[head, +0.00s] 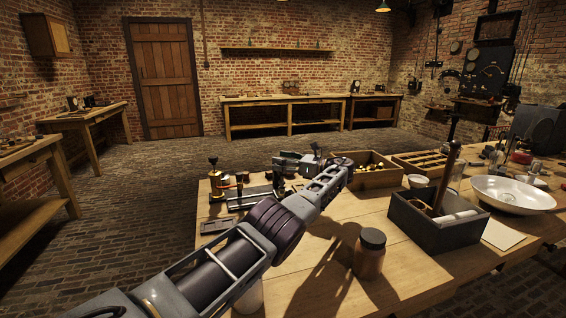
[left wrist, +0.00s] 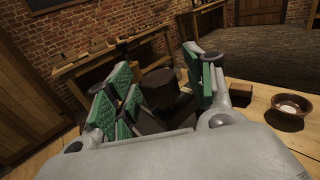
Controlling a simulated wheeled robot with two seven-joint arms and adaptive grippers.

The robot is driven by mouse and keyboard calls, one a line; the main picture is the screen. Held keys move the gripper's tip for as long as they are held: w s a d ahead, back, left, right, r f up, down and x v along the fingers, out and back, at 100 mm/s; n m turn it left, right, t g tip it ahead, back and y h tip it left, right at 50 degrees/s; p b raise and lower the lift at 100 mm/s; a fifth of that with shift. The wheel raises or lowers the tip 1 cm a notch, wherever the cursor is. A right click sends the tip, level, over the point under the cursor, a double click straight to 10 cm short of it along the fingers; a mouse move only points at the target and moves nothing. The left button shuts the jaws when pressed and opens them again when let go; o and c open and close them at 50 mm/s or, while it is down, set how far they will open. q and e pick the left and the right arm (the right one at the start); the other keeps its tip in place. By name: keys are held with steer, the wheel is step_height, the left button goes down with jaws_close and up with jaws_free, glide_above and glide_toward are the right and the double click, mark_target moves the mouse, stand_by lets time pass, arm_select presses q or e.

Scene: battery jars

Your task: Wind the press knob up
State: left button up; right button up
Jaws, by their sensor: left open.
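My left gripper (head: 284,163) is over the back part of the wooden table, at the end of my arm, which comes in from the lower left. In the left wrist view my left gripper (left wrist: 160,80) has its green-padded fingers spread apart. A dark, round, knob-like piece (left wrist: 160,86) shows between them; I cannot tell whether the pads touch it. In the head view a small brown knob (head: 316,147) shows just behind the gripper, and a brass-topped upright fixture (head: 214,165) stands to its left. Which of these is the press knob is unclear. My right gripper is not seen.
A brown lidded jar (head: 369,255) stands near the front of the table. A dark open box (head: 440,236) and a white basin (head: 513,194) are to the right. A wooden tray of small round pieces (head: 378,180) lies behind. A bowl (left wrist: 291,107) shows in the left wrist view.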

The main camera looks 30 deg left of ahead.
arm_select(q)
steer(key=shift+r, duration=0.2)
steer(key=shift+r, duration=4.8)
